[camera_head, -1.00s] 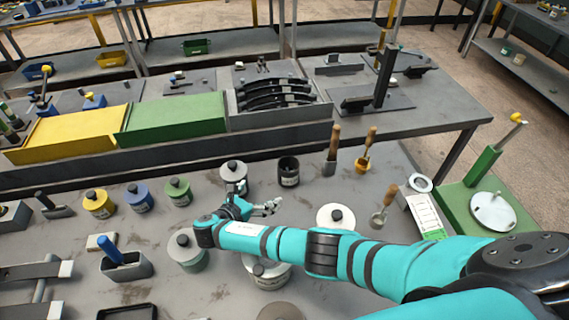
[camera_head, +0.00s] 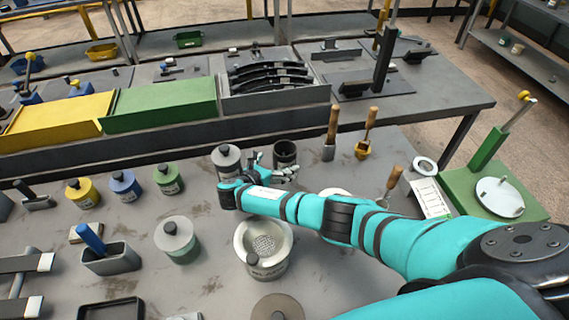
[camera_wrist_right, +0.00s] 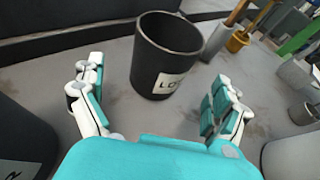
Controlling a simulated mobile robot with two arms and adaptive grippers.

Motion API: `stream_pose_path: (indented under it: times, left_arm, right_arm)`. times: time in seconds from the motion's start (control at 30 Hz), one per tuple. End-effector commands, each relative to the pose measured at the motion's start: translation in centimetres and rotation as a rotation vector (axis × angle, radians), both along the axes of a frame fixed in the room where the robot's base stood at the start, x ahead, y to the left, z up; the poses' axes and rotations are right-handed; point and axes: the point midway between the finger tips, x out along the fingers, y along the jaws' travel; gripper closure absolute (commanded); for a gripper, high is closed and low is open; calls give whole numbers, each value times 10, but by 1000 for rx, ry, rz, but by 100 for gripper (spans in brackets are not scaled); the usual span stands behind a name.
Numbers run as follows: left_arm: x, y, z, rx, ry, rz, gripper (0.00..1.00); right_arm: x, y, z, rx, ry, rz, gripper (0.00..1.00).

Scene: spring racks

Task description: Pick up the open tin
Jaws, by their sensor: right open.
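A dark open tin (camera_head: 286,155) with no lid stands upright on the grey bench in the head view. In the right wrist view the dark tin (camera_wrist_right: 165,58) shows a white label, partly readable as "LO", and stands just beyond the spread fingers, apart from them. My right gripper (camera_head: 274,170) is open and empty in front of this tin, and its fingers show on both sides in the wrist view (camera_wrist_right: 157,82). My left gripper is out of view.
A grey-lidded tin (camera_head: 227,158) stands close left of the gripper. Wooden-handled tools (camera_head: 332,130) stand to the right. Yellow (camera_head: 84,195), blue (camera_head: 126,187) and green (camera_head: 169,180) lidded tins line the left. A raised tray row (camera_head: 160,107) bounds the back.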

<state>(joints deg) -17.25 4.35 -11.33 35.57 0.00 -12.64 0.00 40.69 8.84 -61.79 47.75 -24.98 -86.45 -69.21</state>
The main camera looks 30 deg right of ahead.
Motion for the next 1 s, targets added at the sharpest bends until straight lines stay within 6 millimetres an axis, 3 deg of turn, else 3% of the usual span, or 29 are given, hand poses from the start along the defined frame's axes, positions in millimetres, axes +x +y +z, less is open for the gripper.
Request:
stream_pose_path:
  times: [0.33,0.63,1.0]
  left_arm:
    - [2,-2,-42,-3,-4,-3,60]
    - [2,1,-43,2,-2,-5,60]
    - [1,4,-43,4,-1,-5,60]
  right_arm:
    - [22,-38,-23,-1,-2,-3,0]
    - [26,-44,-21,0,0,0,0]
    - [26,-44,-21,0,0,0,48]
